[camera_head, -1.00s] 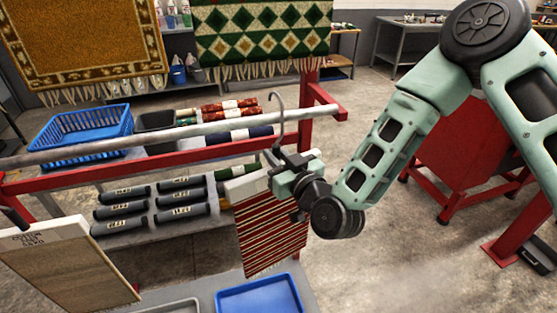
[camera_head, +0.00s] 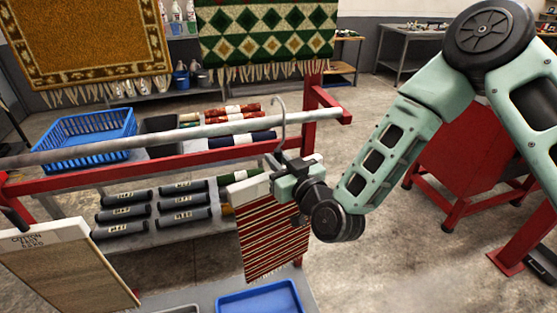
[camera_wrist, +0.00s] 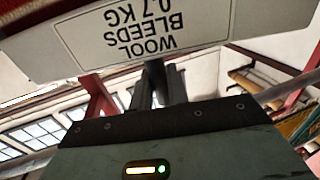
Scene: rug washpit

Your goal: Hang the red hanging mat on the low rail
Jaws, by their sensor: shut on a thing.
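The red hanging mat (camera_head: 272,240) has dark and cream stripes and hangs below a white header bar (camera_head: 248,190). A grey metal hook (camera_head: 284,135) rises from the bar.
A red frame (camera_head: 315,120) carries the rail. A cotton mat (camera_head: 65,270) with a white header hangs at the left. Dark rolls (camera_head: 125,215) fill the shelf behind. Large rugs (camera_head: 268,35) hang farther back.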

